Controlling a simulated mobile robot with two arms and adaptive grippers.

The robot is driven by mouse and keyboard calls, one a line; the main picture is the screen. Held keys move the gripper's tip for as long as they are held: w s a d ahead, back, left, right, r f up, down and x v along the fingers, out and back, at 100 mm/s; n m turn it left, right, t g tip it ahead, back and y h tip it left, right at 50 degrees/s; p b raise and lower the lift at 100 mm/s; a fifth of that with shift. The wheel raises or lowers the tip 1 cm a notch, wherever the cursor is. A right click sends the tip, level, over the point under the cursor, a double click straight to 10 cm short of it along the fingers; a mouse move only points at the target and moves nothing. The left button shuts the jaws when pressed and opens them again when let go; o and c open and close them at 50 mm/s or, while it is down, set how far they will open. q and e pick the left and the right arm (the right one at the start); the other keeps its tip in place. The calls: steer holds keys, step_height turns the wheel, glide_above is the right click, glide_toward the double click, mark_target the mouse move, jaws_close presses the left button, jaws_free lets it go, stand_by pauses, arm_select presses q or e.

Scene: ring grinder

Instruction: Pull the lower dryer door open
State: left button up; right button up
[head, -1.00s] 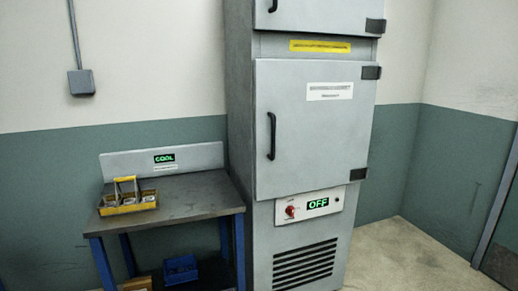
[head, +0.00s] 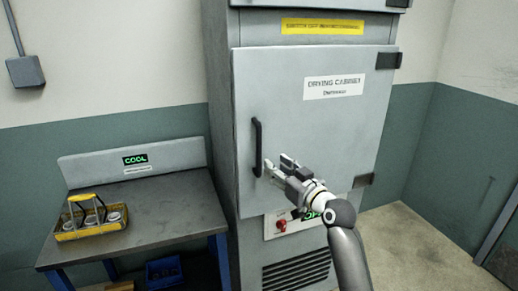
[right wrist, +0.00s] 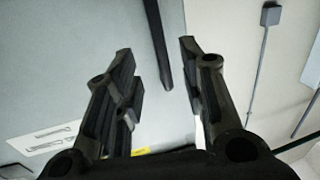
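The lower dryer door (head: 300,120) is a grey panel, closed flush on the cabinet, labelled "Drying cabinet". Its black vertical handle (head: 257,146) is on the door's left side. My right gripper (head: 276,162) is in front of the door, just right of the handle's lower half. In the right wrist view my right gripper (right wrist: 157,50) has its two fingers apart, and the handle (right wrist: 158,40) shows in the gap between them. I cannot tell whether the handle lies within finger depth; no grip on it shows. My left gripper is not in view.
A control panel (head: 281,226) with a red knob is below the door, partly hidden by my right arm. A bench (head: 160,205) at left holds a yellow carrier (head: 92,232) with cups. Open floor (head: 420,250) lies to the right.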

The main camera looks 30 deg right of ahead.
mark_target(260, 154)
steer(key=w+p, duration=0.1)
steer(key=w, duration=0.5)
steer(key=w+p, duration=0.1)
steer(key=w, duration=0.2)
steer(key=shift+w+d+p, duration=0.2)
steer(key=shift+d+p, duration=0.05)
steer(key=shift+p, duration=0.05)
steer(key=shift+w+f, duration=0.1)
steer(key=shift+w, duration=0.65)
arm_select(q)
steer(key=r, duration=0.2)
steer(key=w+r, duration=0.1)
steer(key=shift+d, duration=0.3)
arm_select(e)
steer(key=shift+c, duration=0.5)
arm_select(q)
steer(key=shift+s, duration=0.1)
arm_select(e)
jaws_close()
